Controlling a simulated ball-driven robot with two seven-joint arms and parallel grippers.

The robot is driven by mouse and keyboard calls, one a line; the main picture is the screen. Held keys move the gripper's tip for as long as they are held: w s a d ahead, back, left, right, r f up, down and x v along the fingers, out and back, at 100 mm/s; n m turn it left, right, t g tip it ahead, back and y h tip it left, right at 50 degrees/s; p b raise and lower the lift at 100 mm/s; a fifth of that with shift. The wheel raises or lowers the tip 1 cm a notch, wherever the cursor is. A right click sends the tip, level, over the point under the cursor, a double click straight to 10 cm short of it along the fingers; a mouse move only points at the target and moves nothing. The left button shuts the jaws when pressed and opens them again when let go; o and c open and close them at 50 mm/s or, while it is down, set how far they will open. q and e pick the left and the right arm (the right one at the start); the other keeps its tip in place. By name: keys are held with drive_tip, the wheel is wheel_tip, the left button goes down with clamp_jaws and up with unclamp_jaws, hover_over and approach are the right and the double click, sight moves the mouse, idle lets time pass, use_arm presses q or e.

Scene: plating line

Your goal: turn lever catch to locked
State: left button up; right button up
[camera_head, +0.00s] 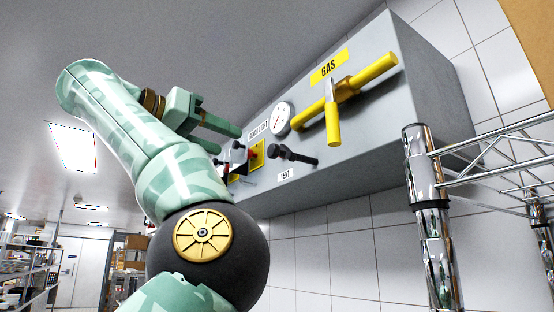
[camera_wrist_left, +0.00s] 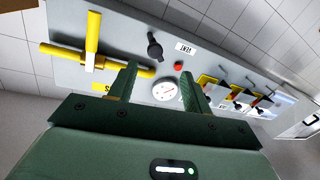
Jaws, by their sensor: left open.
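A grey wall box (camera_head: 400,150) carries several controls; no label reading lever catch shows, so I cannot tell which one it is. A black lever (camera_head: 292,154) sits above a VENT label (camera_head: 286,175); it also shows in the left wrist view (camera_wrist_left: 154,46). A large yellow lever (camera_head: 345,92) is marked GAS and shows in the left wrist view (camera_wrist_left: 93,42). My left gripper (camera_head: 228,140) is open and empty, its fingers pointing at the panel. In the left wrist view its fingertips (camera_wrist_left: 159,71) straddle the area near the gauge, apart from the black lever. My right gripper is out of view.
A round gauge (camera_head: 282,118) sits left of the yellow lever. Several small switches on yellow plates (camera_wrist_left: 238,95) line the panel's far part, and a red button (camera_wrist_left: 178,66) is near the VENT label. A chrome wire rack (camera_head: 430,200) stands at the right.

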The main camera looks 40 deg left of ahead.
sight(271, 150)
use_arm(q)
drive_tip(key=w+p, duration=0.2)
drive_tip(key=w, duration=0.2)
drive_tip(key=w+d+p, duration=0.1)
drive_tip(key=w+p, duration=0.2)
drive_tip(key=w, duration=0.2)
drive_tip(key=w+d+r+p, duration=0.1)
drive_tip(key=w+p, duration=0.2)
drive_tip(key=w, duration=0.1)
drive_tip(key=shift+w+r, duration=0.1)
drive_tip(key=shift+w, duration=0.25)
drive_tip(key=shift+w+d, duration=0.1)
drive_tip(key=shift+w, duration=0.25)
drive_tip(key=c, duration=0.9)
